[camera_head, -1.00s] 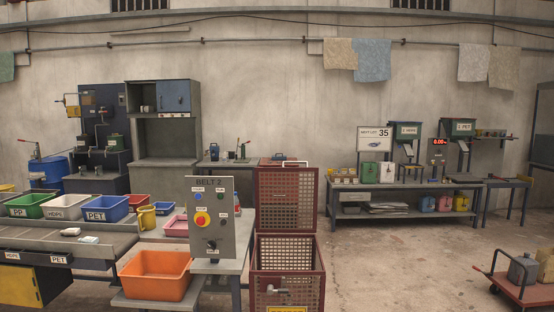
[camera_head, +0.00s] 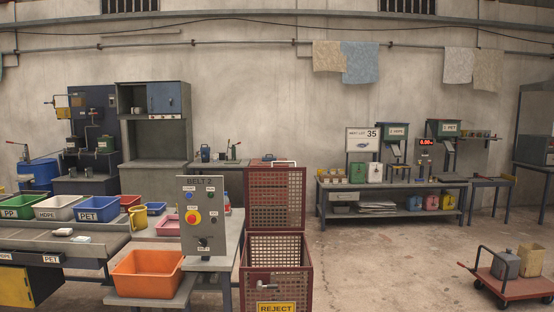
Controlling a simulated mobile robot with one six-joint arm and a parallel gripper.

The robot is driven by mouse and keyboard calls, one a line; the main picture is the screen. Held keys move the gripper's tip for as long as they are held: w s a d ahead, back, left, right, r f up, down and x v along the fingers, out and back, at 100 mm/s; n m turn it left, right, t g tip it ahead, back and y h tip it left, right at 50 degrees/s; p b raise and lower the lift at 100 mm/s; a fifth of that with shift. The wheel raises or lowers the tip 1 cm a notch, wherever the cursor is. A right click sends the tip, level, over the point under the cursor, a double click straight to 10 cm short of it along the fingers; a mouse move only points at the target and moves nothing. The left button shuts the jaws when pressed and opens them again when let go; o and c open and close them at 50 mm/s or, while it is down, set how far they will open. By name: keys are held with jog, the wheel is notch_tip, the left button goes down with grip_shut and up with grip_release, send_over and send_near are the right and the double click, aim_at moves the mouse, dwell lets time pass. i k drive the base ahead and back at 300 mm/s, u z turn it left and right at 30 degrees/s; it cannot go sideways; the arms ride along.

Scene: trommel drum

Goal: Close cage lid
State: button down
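A dark red mesh cage (camera_head: 241,277) stands on the floor at the lower middle of the head view, with a yellow REJECT sign (camera_head: 276,307) and a grey latch handle on its front. Its mesh lid (camera_head: 276,199) stands upright, raised at the back of the cage, with a pale handle bar (camera_head: 284,164) along its top edge. The cage top is open. My gripper does not show in this view.
A BELT 2 control panel (camera_head: 203,245) and an orange bin (camera_head: 147,274) on a low shelf stand close left of the cage. A red cart (camera_head: 513,287) with containers is at the lower right. The floor between cage and cart is clear.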

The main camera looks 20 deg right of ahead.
aim_at(247, 170)
jog(key=u, duration=0.05)
jog(key=i, duration=1)
